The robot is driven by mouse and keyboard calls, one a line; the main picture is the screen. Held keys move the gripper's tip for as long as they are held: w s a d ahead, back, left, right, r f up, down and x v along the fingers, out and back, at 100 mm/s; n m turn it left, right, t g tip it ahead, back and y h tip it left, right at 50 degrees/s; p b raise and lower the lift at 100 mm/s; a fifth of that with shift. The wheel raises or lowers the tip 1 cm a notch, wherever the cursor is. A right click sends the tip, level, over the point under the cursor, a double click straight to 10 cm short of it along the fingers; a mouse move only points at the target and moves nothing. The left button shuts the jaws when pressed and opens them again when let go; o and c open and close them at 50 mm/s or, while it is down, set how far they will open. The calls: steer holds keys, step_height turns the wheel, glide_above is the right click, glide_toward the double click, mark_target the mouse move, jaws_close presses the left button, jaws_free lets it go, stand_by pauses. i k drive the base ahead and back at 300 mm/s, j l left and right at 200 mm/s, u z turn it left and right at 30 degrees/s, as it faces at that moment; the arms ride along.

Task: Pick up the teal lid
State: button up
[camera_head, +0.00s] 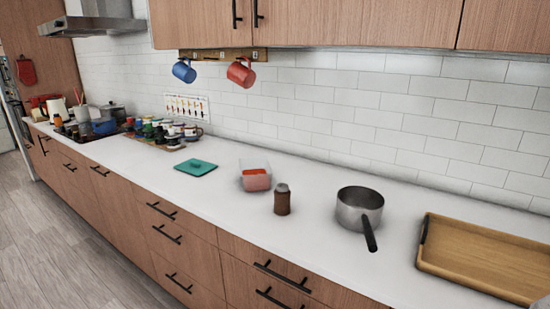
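The teal lid (195,167) lies flat on the white countertop, left of the middle of the head view. It looks like a thin rectangle with a small darker mark in its centre. Nothing covers it. A clear container with red contents (256,177) stands to its right, apart from it. My gripper is not in view.
A brown jar (282,200), a steel saucepan (359,208) and a wooden tray (485,257) stand to the right. Several cups (160,130) crowd the counter behind the lid. Blue (184,71) and red (241,72) mugs hang above. The counter in front of the lid is clear.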

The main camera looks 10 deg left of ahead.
mark_target(197, 167)
steer(key=i+j+z, duration=0.1)
steer(key=j, duration=0.5)
steer(key=i+j, duration=0.3)
steer(key=j, duration=0.35)
steer(key=i+j+z, duration=0.15)
steer(key=j, duration=0.5)
steer(key=i+j, duration=0.2)
steer(key=j, duration=0.45)
steer(key=i+j+z, duration=0.15)
steer(key=j, duration=0.5)
steer(key=i+j, duration=0.1)
steer(key=j, duration=0.55)
steer(key=i+j+z, duration=0.15)
steer(key=j, duration=1.2)
steer(key=i+j, duration=0.15)
steer(key=i+j+z, duration=0.1)
steer(key=j, duration=0.25)
